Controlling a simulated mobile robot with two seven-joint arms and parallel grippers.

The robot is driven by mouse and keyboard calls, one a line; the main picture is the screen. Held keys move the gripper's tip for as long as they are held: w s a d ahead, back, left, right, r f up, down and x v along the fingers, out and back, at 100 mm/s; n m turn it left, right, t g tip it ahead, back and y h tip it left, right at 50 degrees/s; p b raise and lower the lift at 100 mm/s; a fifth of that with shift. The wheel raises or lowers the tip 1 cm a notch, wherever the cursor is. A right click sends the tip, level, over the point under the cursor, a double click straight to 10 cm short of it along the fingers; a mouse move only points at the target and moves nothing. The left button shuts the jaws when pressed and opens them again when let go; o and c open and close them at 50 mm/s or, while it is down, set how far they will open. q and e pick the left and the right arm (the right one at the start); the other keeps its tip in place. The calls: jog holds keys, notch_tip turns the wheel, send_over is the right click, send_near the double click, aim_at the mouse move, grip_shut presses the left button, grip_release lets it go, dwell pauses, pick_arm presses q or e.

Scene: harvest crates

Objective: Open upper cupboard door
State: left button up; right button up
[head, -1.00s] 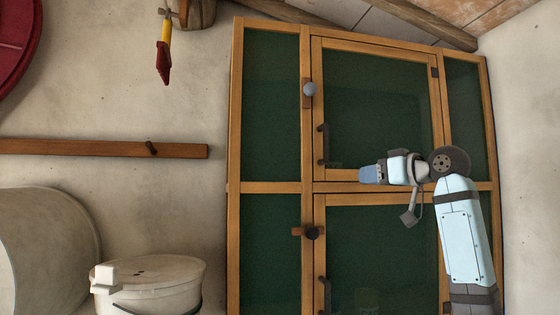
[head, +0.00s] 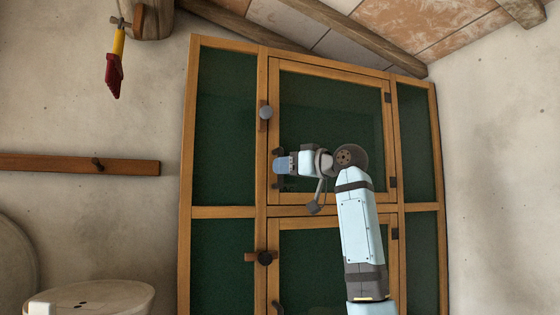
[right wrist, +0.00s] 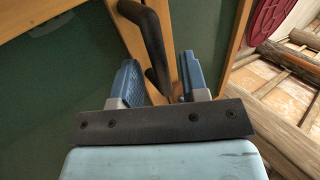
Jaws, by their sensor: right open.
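The upper cupboard door (head: 331,67) has a wooden frame and a dark green panel, and looks closed. Its dark handle (head: 276,154) is on the left side of the door, partly hidden by my right gripper (head: 282,165). In the right wrist view the handle (right wrist: 150,40) reaches down between the two blue fingers of my open right gripper (right wrist: 162,82). I cannot tell whether either finger touches it. A turn latch with a grey knob (head: 265,112) stands upright beside the door's left edge. My left gripper is not in view.
The lower door (head: 330,221) is below, with a crosswise latch and dark knob (head: 265,258). A wooden wall rail (head: 60,165) and a pale bucket (head: 100,295) are to the left. A red-and-yellow tool (head: 115,65) hangs upper left. Bare wall is right.

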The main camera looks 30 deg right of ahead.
jog(key=shift+x, duration=0.85)
jog(key=shift+w, duration=0.2)
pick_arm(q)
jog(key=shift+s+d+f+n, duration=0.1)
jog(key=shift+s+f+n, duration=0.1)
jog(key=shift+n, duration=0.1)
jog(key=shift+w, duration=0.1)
pick_arm(e)
grip_shut()
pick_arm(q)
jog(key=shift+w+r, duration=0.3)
pick_arm(e)
jog(key=shift+s, duration=0.15)
